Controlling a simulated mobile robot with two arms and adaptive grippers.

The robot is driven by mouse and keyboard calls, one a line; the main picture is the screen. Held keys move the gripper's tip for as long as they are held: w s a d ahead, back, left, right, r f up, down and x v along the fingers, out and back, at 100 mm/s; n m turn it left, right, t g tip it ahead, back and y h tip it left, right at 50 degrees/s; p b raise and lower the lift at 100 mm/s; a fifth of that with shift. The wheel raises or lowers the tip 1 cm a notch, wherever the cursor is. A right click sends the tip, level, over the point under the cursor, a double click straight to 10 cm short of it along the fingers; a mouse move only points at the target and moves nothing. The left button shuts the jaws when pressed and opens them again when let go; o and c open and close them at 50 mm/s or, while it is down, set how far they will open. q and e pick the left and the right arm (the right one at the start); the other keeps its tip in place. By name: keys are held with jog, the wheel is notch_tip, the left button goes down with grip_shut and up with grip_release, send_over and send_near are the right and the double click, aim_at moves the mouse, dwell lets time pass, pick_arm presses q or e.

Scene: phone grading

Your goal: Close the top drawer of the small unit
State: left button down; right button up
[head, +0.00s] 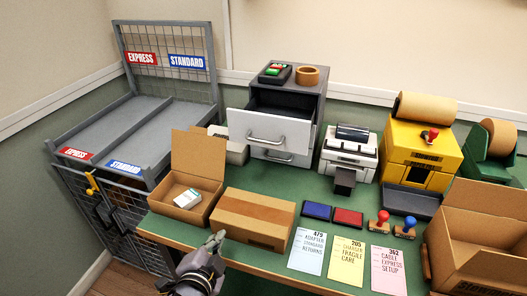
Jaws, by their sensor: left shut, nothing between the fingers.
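The small drawer unit (315,105) stands at the back middle of the green table. Its top drawer (268,127) is pulled out toward the front, with its dark inside showing behind the white front and grey handle. Below it, the lower drawer (285,156) looks shut, partly hidden by the top one. My left gripper (219,238) is shut and empty at the table's front edge, in front of the closed carton and well apart from the drawer. My right gripper is not in view.
An open carton (184,212) and a closed carton (252,215) stand between my left gripper and the drawer unit. A label printer (349,150) and a yellow machine (413,145) stand to the right. Ink pads, stamps and cards lie in front.

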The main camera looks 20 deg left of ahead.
pick_arm(q)
notch_tip(320, 180, up, 6)
jog(key=w+d+m+t, duration=0.1)
jog(key=w+m+t, duration=0.2)
jog(key=m+t, duration=0.1)
jog(key=m+t+h, duration=0.3)
jog(key=m, duration=0.2)
send_near(262, 141)
jog(key=w+p, duration=0.2)
jog(key=w, duration=0.1)
jog(key=w+r+p, duration=0.1)
jog(key=w+p, duration=0.1)
jog(key=w, duration=0.1)
jog(key=shift+w+d+r, duration=0.1)
jog(key=shift+w+r, duration=0.05)
jog(key=shift+w, duration=0.25)
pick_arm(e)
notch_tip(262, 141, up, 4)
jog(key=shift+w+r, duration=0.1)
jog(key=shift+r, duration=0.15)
